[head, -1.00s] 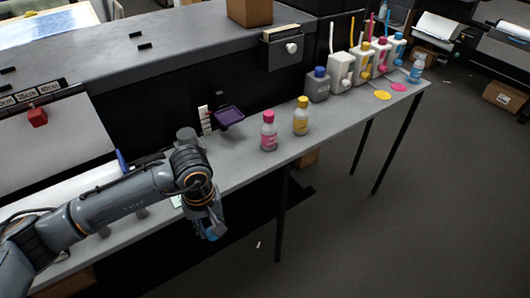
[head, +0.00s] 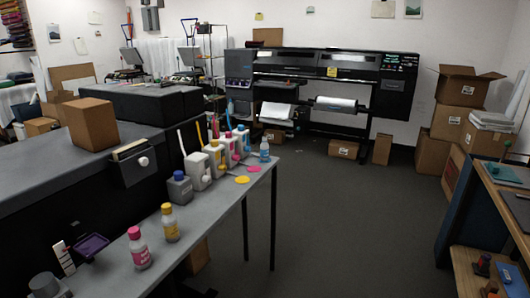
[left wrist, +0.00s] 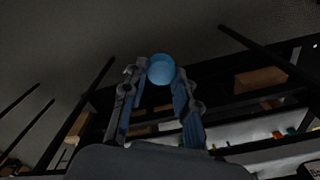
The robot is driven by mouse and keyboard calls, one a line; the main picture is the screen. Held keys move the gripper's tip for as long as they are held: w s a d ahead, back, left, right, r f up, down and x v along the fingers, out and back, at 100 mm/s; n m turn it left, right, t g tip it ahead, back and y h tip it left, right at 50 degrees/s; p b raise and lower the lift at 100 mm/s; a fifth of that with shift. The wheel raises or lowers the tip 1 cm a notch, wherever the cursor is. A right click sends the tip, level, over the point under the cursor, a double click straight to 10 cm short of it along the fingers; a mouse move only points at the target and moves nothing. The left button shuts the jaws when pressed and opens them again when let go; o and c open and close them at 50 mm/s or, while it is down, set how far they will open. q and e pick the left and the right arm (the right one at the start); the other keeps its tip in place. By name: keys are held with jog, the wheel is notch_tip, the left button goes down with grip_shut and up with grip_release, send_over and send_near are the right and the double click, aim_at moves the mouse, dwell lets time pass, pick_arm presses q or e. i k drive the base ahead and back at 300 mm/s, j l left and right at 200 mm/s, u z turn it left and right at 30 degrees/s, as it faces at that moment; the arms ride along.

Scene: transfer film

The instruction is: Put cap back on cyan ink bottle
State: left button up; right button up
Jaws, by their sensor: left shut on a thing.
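The cyan ink bottle (head: 264,152) stands upright near the far end of the narrow grey table (head: 215,207) in the head view. It is small there, and I cannot clearly make out its neck. In the left wrist view, my left gripper (left wrist: 160,76) is shut on a round blue cap (left wrist: 161,69), held at the fingertips with its rounded face showing. My left gripper is outside the head view, so its distance from the bottle does not show. My right gripper is in neither current view.
A pink-capped bottle (head: 139,248) and a yellow-capped bottle (head: 170,222) stand nearer on the table. White ink tanks (head: 197,171) line its back edge. A yellow disc (head: 242,180) and a pink disc (head: 253,168) lie near the bottle. The floor (head: 350,220) to the right is clear.

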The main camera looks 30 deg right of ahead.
aim_at(264, 146)
jog(key=i+l, duration=0.3)
jog(key=l, duration=0.15)
jog(key=i+l, duration=0.3)
jog(key=l, duration=0.2)
jog(key=i+l, duration=0.25)
jog(key=l, duration=0.2)
jog(key=i+l, duration=0.3)
jog(key=l, duration=0.2)
jog(key=i+l, duration=0.3)
jog(key=l, duration=0.15)
jog(key=i+l, duration=0.3)
jog(key=l, duration=0.2)
jog(key=i+l, duration=0.3)
jog(key=l, duration=0.15)
jog(key=k+z, duration=0.05)
